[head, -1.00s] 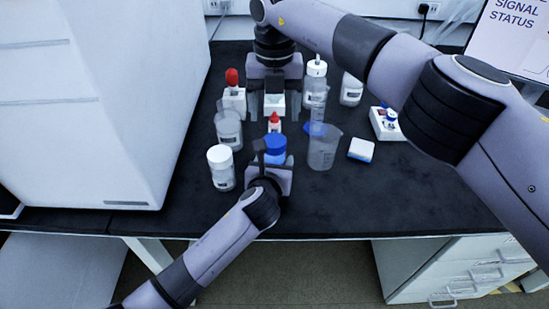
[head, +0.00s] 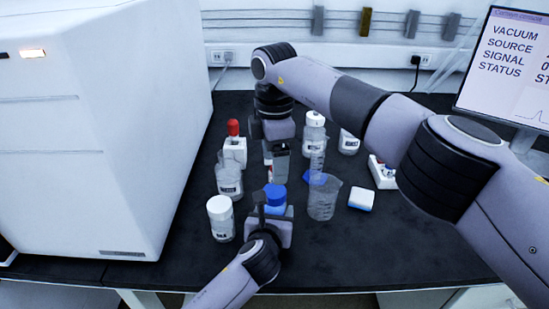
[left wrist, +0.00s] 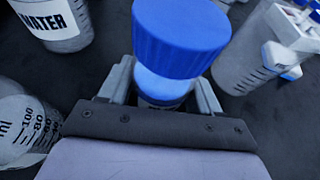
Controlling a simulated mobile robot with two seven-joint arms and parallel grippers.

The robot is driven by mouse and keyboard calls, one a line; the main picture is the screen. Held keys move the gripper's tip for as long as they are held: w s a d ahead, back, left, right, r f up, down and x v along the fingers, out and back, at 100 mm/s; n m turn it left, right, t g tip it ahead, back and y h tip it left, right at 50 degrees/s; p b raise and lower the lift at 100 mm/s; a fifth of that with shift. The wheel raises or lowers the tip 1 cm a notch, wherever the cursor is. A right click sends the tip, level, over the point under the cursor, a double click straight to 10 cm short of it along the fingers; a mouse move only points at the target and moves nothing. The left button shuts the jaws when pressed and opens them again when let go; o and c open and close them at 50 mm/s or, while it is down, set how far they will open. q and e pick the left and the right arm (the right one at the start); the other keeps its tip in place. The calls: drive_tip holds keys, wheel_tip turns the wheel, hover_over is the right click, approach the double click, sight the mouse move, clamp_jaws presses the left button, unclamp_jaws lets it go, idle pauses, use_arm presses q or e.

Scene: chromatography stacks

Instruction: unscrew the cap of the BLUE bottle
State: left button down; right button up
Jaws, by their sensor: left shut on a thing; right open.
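The blue bottle, with its ribbed blue cap (head: 275,193), stands near the front middle of the black bench. In the left wrist view the cap (left wrist: 180,38) sits above a pale blue band, with the bottle's lower part mostly hidden. My left gripper (head: 269,213) is shut on the bottle below the cap, its fingers on either side of it. My right gripper (head: 277,165) points down just behind the blue bottle in the head view. It is open, apart from the cap, and its fingertips are partly hidden.
A white-capped bottle (head: 221,222) stands close left and a clear beaker (head: 324,200) close right. Another beaker (head: 229,182), a red-topped dropper bottle (head: 234,145) and a white-capped bottle (head: 315,132) stand farther back. A white box (head: 361,199) lies right. The bench front is clear.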

sight(274, 190)
drive_tip(key=m, duration=0.4)
drive_tip(key=shift+m, duration=0.4)
drive_tip(key=m, duration=0.2)
drive_tip(key=shift+m, duration=0.3)
drive_tip(key=shift+f, duration=4)
